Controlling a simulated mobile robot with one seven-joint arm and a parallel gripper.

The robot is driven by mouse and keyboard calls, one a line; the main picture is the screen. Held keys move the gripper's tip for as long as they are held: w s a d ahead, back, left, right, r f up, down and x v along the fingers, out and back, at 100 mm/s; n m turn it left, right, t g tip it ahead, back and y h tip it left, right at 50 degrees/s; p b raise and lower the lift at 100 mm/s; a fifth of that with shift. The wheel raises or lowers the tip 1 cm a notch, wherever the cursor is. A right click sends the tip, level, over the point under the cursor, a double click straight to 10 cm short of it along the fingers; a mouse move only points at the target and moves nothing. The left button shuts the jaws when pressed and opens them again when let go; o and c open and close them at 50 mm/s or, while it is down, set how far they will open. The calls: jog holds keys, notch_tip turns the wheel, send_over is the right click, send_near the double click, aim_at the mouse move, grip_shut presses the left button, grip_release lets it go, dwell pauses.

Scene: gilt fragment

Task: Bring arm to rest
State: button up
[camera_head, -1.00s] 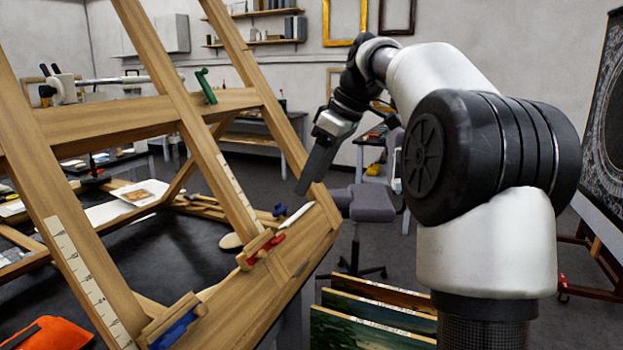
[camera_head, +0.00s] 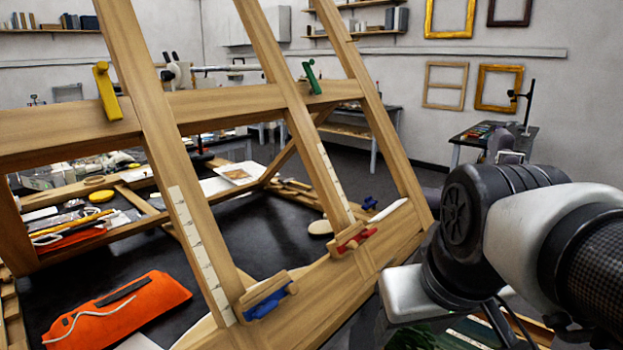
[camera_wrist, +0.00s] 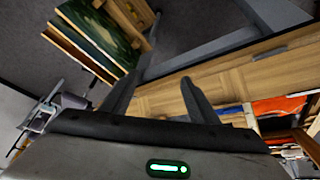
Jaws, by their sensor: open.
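My arm is folded at the lower right of the head view, with its black joint beside the right leg of the large wooden easel frame (camera_head: 300,290). I cannot make out my gripper in the head view. In the wrist view my gripper (camera_wrist: 157,88) is open, its two dark fingers apart with nothing between them. Beyond the fingers is a wooden beam (camera_wrist: 230,82), apart from them as far as I can tell.
Stacked paintings (camera_wrist: 105,30) stand low, at the upper left of the wrist view. An orange pouch (camera_head: 120,308) lies on the black tabletop (camera_head: 215,275). Blue (camera_head: 265,303) and red (camera_head: 352,239) clamps sit on the easel's lower beam. A small table (camera_head: 495,140) stands at the back right.

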notch_tip(320, 180, up, 12)
jog(key=s+m+p, duration=0.1)
jog(key=s+p, duration=0.1)
jog(key=p, duration=1.3)
jog(key=shift+d+r+m, duration=0.2)
jog(key=shift+d+m, duration=0.1)
jog(key=shift+d, duration=0.15)
